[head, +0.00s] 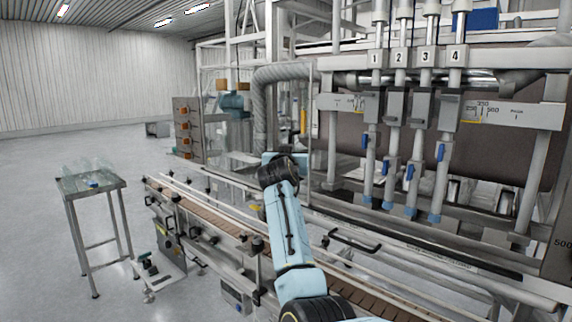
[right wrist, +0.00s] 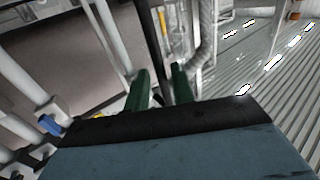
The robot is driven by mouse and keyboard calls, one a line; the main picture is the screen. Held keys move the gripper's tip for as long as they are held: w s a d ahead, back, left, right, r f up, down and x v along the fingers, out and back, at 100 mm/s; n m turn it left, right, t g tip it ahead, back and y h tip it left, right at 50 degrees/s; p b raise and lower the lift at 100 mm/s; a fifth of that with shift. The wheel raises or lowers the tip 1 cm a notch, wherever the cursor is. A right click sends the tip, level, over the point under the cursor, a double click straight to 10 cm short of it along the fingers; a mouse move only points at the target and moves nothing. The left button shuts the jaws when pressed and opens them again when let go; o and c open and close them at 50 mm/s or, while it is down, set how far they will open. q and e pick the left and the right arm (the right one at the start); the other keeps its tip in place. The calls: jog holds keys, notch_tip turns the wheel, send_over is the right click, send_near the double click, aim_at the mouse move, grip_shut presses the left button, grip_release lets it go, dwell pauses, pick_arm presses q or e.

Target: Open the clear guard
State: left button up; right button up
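The clear guard is hard to make out in front of the filling nozzles. Its pale lower rail (head: 430,258) and a black handle (head: 354,241) show in the head view. My right arm reaches up from the bottom middle, its wrist left of the nozzles and above the conveyor; its fingers are hidden there. In the right wrist view my right gripper (right wrist: 160,82) has two green fingers held apart. A dark bar (right wrist: 152,40) shows in line with the gap; I cannot tell if it lies between the fingers. My left gripper is out of view.
The conveyor (head: 215,208) runs diagonally below my right arm. Numbered filling nozzles (head: 410,130) stand at the right. A small table (head: 90,185) with clear items stands at the left. The floor at left is largely free.

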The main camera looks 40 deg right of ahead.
jog(key=b+v, duration=0.1)
jog(key=v, duration=1.1)
